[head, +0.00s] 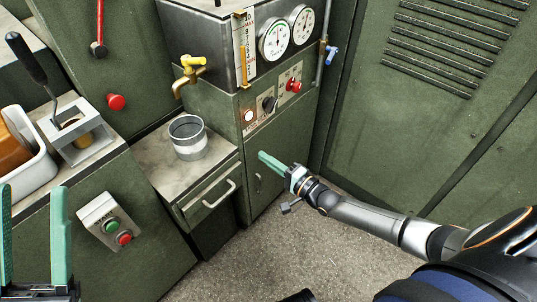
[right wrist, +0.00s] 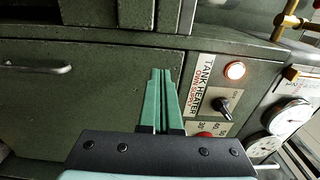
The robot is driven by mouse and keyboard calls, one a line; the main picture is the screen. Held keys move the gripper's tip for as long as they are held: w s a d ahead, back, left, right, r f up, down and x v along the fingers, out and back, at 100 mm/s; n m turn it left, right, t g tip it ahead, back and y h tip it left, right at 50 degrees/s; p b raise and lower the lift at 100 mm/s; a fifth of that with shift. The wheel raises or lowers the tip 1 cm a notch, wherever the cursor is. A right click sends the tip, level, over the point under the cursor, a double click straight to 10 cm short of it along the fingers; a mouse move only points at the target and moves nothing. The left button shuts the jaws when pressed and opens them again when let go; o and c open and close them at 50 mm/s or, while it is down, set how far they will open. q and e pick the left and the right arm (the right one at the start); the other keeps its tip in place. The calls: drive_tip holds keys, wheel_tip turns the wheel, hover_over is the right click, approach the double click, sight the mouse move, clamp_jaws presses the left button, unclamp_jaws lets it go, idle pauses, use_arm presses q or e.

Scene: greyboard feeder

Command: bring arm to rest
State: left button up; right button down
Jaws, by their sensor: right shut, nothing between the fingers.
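My right gripper (head: 270,162) is shut and empty, with its green fingers together. It is in the air in front of the green tank cabinet, to the right of the metal cup. In the right wrist view its fingers (right wrist: 162,75) point towards the cabinet front beside the tank heater panel (right wrist: 215,100). My right arm comes in from the lower right. My left gripper (head: 32,235) shows at the lower left edge, with its two green fingers wide apart and nothing seen between them.
A metal cup (head: 187,138) stands on the small drawer cabinet (head: 160,172) below a brass tap (head: 188,72). A box with green and red buttons (head: 111,222) is at left. A white tray (head: 38,160) holds something orange. Bare floor (head: 270,250) lies below my right arm.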

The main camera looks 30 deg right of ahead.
drive_tip(key=p+v, duration=0.2)
drive_tip(key=v, duration=0.8)
drive_tip(key=shift+d, duration=0.25)
drive_tip(key=shift+s+a, duration=0.1)
